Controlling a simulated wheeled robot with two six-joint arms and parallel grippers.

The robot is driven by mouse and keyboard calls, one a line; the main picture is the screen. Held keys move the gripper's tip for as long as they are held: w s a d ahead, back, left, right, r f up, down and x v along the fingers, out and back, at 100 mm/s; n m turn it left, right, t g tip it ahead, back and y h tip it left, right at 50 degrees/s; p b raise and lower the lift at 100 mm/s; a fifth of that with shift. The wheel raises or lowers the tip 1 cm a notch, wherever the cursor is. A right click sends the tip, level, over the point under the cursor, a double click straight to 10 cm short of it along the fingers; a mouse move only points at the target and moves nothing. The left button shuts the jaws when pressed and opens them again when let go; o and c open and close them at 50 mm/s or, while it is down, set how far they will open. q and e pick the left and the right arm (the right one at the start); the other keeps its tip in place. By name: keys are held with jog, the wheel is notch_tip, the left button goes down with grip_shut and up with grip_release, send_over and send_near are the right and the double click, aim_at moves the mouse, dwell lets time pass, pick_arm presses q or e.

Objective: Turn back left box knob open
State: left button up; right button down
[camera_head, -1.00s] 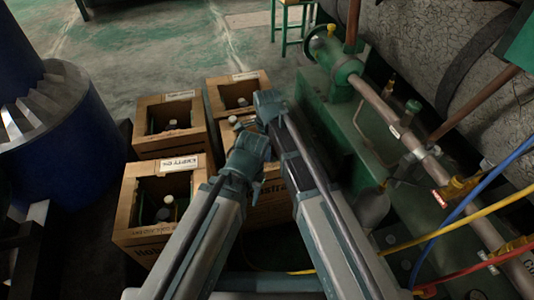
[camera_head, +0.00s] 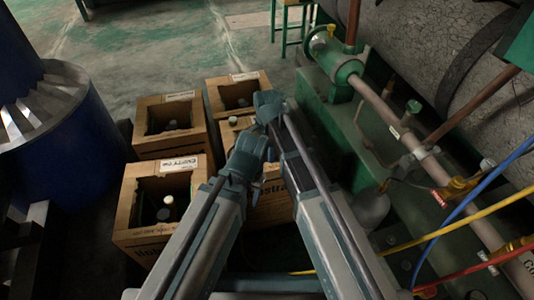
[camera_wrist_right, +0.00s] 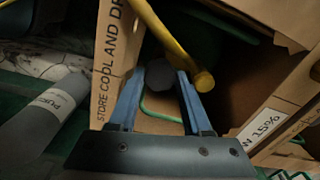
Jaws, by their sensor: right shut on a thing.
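The knob sits inside an open cardboard box (camera_wrist_right: 113,65). In the head view several open cardboard boxes stand on the floor, including the back left box (camera_head: 143,140) and the front left box (camera_head: 127,205). My arm links cover much of the right-hand boxes and hide the fingertips there.
A blue cylindrical machine (camera_head: 75,150) stands at the left. Green piping and a frame (camera_head: 345,120) run along the right, with blue, yellow and red hoses near the lower right. In the wrist view a grey cylinder (camera_wrist_right: 48,115) lies left of the box. Open floor (camera_head: 140,45) lies behind the boxes.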

jog(key=n, duration=2.3)
jog(key=shift+n, duration=0.3)
dwell(0.4)
jog(key=c, duration=0.6)
grip_release()
